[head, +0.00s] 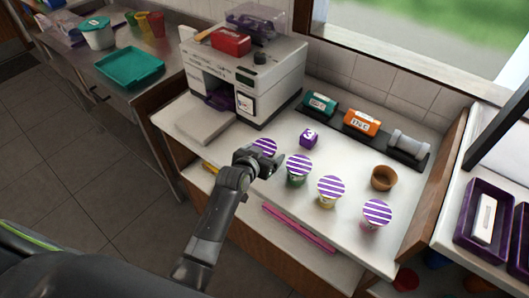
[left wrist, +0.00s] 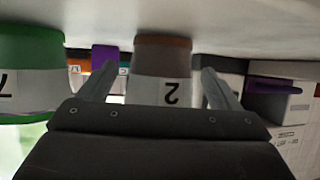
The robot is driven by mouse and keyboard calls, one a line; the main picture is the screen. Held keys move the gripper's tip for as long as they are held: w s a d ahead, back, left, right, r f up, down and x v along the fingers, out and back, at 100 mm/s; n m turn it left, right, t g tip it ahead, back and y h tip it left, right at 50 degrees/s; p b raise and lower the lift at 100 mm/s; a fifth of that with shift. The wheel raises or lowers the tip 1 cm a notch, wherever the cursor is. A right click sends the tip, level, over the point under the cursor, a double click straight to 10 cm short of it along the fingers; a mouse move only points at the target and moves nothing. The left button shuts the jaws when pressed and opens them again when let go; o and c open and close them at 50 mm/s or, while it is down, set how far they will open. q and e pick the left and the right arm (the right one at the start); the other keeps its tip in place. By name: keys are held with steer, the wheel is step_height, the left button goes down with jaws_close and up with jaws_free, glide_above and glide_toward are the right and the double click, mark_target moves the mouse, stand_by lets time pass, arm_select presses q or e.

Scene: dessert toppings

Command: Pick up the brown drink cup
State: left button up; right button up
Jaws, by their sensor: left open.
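The brown drink cup (left wrist: 162,60), with a white band marked 2, shows upside down in the left wrist view. It lies between the lines of the two fingers of my left gripper (left wrist: 160,68), with a gap on each side. Whether the fingertips reach around it is not clear. In the head view, my left gripper (head: 262,166) is at the counter's front left, against a purple-striped lid (head: 265,146). The body of that lidded cup is mostly hidden by the gripper. My right gripper is not in view.
A green cup (head: 296,180) stands close on the right, then a yellow cup (head: 327,201) and a pink cup (head: 371,225). A white machine (head: 262,85) stands back left.

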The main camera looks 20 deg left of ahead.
arm_select(q)
steer(key=shift+c, duration=0.2)
steer(key=c, duration=1.1)
steer(key=shift+r, duration=0.15)
